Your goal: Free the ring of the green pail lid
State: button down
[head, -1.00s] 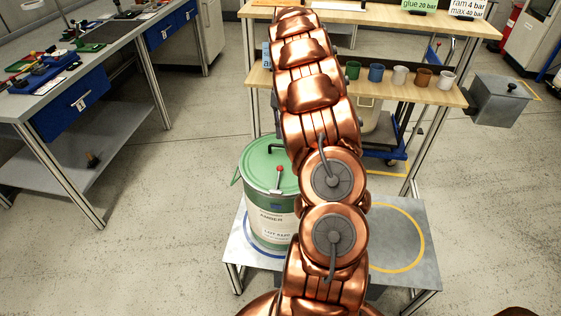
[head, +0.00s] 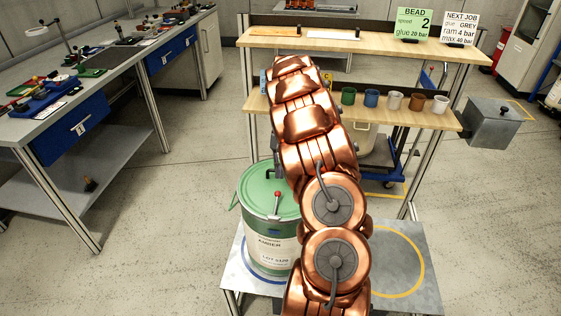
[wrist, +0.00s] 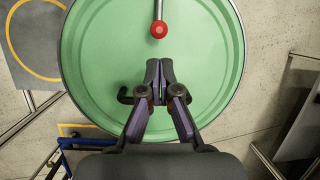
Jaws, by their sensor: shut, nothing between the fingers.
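The green pail lid (head: 262,188) sits on a pale pail (head: 268,243) that stands inside the blue ring on the grey bench, left of my arm. A lever with a red knob (head: 277,194) shows at the lid's edge. In the wrist view the lid (wrist: 100,60) fills the middle, with a metal rim around it. The red knob (wrist: 159,29) on its metal rod is at the top. My gripper (wrist: 159,64) is shut and empty, over the lid and apart from the knob in the picture. In the head view my arm hides the gripper and the lid's right side.
The grey bench (head: 420,285) has an empty yellow circle right of my arm. Behind is a wooden shelf with several cups (head: 371,98). A grey box (head: 492,122) is at the right. A workbench (head: 110,75) stands at the left.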

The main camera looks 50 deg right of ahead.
aim_at(276, 203)
jog(key=shift+p+x, duration=0.5)
jog(key=shift+x, duration=2.3)
